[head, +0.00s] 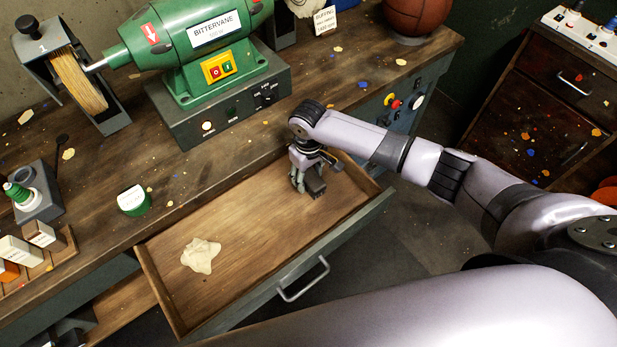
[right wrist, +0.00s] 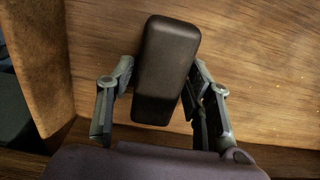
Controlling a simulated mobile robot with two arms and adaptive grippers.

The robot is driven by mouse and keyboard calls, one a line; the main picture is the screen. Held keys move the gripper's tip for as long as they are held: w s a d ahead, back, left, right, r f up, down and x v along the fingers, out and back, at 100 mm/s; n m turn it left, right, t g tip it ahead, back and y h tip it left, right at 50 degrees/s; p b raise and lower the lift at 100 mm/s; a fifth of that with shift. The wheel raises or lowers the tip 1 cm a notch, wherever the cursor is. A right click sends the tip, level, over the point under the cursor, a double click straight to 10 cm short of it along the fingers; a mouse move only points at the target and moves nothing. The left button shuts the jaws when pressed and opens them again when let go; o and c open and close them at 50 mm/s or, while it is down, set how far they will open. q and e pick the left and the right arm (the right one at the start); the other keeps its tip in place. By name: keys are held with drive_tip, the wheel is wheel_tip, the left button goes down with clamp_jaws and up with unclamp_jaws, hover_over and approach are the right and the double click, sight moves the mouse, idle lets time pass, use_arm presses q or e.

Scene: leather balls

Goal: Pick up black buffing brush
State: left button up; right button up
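The black buffing brush (right wrist: 165,68) is a dark rounded block in the right wrist view. It sits slightly tilted between the two fingers of my right gripper (right wrist: 163,80), and its far end reaches past the fingertips. The fingers are close to its sides; I cannot tell whether both press on it. In the head view the right gripper (head: 308,178) points down into the right end of the open drawer (head: 232,215). The brush (head: 316,187) shows there as a small dark block, partly hidden by the fingers. My left gripper is not in view.
A crumpled cream cloth (head: 200,255) lies in the drawer's left part. The drawer's front has a metal handle (head: 303,280). Above on the bench (head: 250,155) stand a green buffing machine (head: 195,45), a green-and-white tub (head: 133,200) and a basketball (head: 416,12). The drawer's middle is clear.

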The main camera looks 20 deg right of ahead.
drive_tip(key=c, duration=0.9)
drive_tip(key=shift+r, duration=0.1)
